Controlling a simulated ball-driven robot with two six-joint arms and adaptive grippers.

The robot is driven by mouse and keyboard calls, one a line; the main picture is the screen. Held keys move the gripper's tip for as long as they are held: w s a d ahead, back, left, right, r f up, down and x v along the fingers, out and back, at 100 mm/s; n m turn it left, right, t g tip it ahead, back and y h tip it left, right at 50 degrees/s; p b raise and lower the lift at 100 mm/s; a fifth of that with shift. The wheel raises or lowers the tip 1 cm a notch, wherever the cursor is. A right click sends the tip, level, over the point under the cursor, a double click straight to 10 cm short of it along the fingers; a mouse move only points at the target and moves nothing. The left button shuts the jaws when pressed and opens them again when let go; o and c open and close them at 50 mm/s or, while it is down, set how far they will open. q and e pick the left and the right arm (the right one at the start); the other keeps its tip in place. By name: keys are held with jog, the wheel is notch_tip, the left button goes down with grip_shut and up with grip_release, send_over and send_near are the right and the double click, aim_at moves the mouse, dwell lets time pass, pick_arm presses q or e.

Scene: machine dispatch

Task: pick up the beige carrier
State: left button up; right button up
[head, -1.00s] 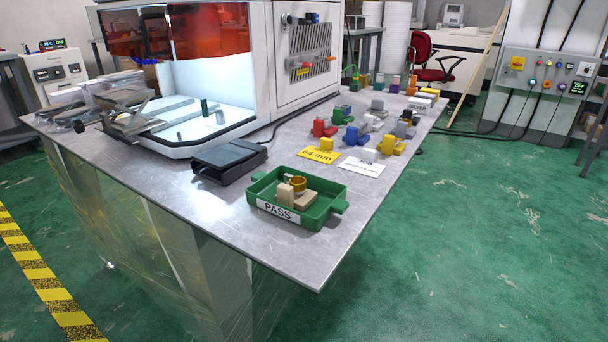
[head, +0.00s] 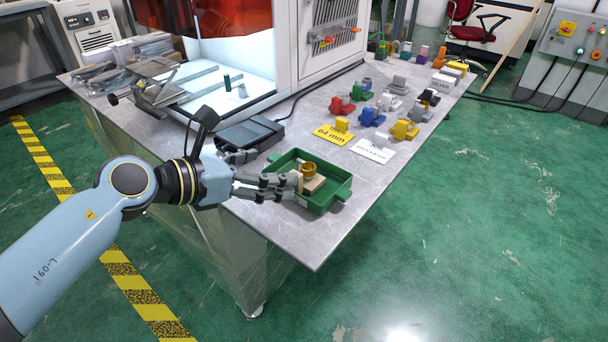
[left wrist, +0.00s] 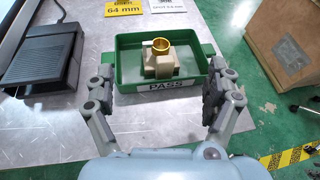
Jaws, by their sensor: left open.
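The beige carrier (head: 312,184) is a small stepped block with a gold ring (head: 309,168) on it. It sits inside the green tray (head: 340,192), whose front label reads PASS in the left wrist view. The carrier (left wrist: 162,68) and ring (left wrist: 160,47) show there in the middle. My left gripper (head: 274,172) is open at the near left side of the tray. In the left wrist view its fingers (left wrist: 166,78) are spread wide, one on each side of the tray's front, with the carrier between and beyond them. In the head view the fingers partly hide the tray's label and front wall. My right gripper is not in view.
A dark flat device (head: 250,133) lies just left of the tray. Yellow (head: 333,134) and white (head: 373,149) signs and several coloured carriers (head: 404,130) stand farther back. A white machine with an open lit chamber (head: 240,84) stands behind. The table's front edge is close to the tray.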

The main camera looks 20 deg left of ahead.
aim_at(302, 169)
pick_arm(q)
jog(key=x, duration=0.4)
jog(key=shift+f, duration=0.35)
jog(key=b+x, duration=0.1)
jog(key=x, duration=0.5)
jog(key=shift+w+f, duration=0.15)
jog(key=c, duration=1.5)
